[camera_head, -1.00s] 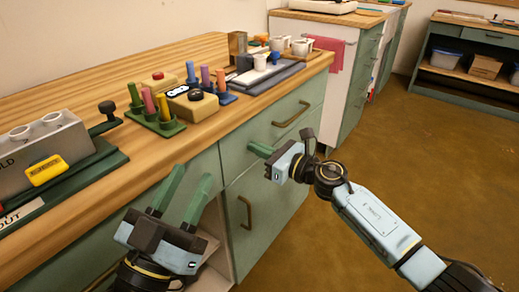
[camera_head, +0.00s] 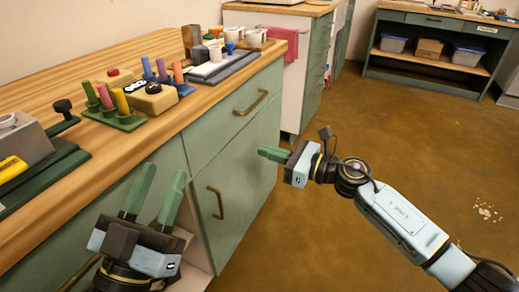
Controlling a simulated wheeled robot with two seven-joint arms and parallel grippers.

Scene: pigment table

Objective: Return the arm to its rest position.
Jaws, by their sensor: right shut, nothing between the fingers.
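My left gripper (camera_head: 154,194) is at the lower left, below the counter edge and in front of the green cabinet. Its two green fingers stand apart, pointing up, with nothing between them. My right gripper (camera_head: 268,154) is near the middle, to the right of the cabinet front and above the floor. Its green fingers point left, lie together, and hold nothing. My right arm (camera_head: 400,220) reaches in from the lower right corner.
A shelf unit (camera_head: 432,60) stands at the back right. Brown floor (camera_head: 400,130) is free; pale debris (camera_head: 487,211) lies right.

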